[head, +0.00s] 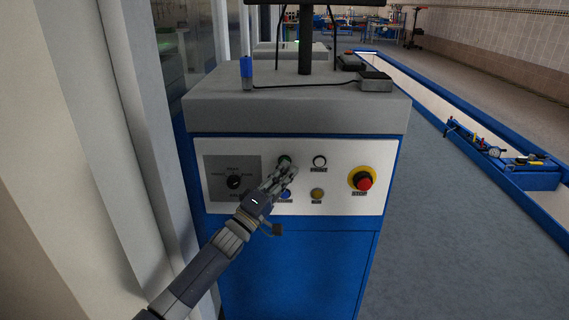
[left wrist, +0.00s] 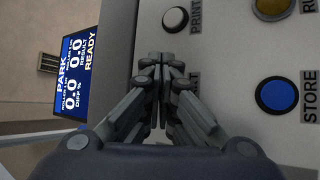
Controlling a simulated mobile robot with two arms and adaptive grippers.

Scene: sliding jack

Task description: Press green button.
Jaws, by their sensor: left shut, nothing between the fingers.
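The green button (head: 284,159) is in the upper row of the white control panel (head: 222,147) in the head view, left of the white button. My left gripper (head: 288,170) is shut and empty, with its fingertips just below and over the lower part of the green button. I cannot tell whether they touch it. In the left wrist view the shut fingers (left wrist: 158,62) point at the panel and hide the green button. My right gripper is not in view.
Around the fingers are the white PRINT button (head: 319,161), blue STORE button (head: 285,194), yellow button (head: 317,195) and red STOP button (head: 363,182). A black knob (head: 234,182) is at the left. A blue-framed channel (head: 459,109) runs along the floor at right.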

